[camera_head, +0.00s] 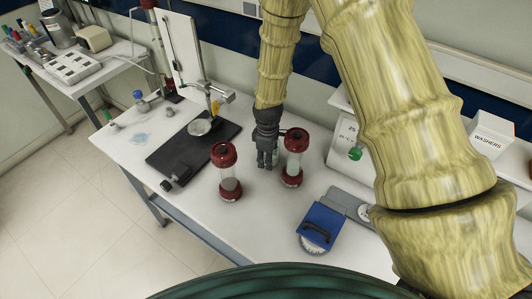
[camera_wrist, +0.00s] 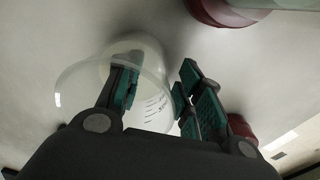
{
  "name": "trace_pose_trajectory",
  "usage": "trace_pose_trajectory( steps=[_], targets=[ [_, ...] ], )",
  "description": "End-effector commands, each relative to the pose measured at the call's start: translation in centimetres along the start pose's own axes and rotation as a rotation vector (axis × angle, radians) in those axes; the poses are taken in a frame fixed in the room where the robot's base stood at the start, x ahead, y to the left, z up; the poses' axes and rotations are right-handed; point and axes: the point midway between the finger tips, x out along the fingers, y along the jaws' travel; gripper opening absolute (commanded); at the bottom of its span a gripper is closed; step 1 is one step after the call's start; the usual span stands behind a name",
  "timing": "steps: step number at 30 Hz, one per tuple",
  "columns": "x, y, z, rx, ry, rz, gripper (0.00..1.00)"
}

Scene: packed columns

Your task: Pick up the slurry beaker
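The slurry beaker (camera_wrist: 152,58) is clear glass with printed graduations in the wrist view. In the head view it is mostly hidden behind my gripper. My gripper (camera_head: 266,165) points down low over the bench, between two red-capped columns. In the wrist view my gripper (camera_wrist: 160,88) has its two fingers apart. The left finger overlaps the beaker's glass, and the right finger is by its right side. I cannot tell whether either finger touches the glass, or whether the left one is in front of, behind or inside it.
One column (camera_head: 229,182) stands left of my gripper; another column (camera_head: 292,165) stands close on its right. A black stand base (camera_head: 180,152) lies further left. A blue-lidded device (camera_head: 320,224) sits at the front right. Bare bench lies in front of the columns.

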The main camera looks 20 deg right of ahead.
Motion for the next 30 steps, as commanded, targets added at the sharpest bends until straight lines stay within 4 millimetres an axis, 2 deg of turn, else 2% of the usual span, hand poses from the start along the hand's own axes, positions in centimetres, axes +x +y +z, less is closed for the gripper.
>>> trace_pose_trajectory(
  steps=[8,12,14,25,30],
  targets=[
    [0.14,-0.01,-0.01,0.000,0.000,0.000,0.34],
    [0.13,-0.01,-0.02,0.000,0.000,0.000,0.09],
    [0.12,-0.01,-0.02,0.000,0.000,0.000,0.00],
    [0.01,0.01,-0.05,0.000,0.000,0.000,0.00],
    [-0.72,0.04,-0.06,0.000,0.001,0.001,0.00]
  ],
)
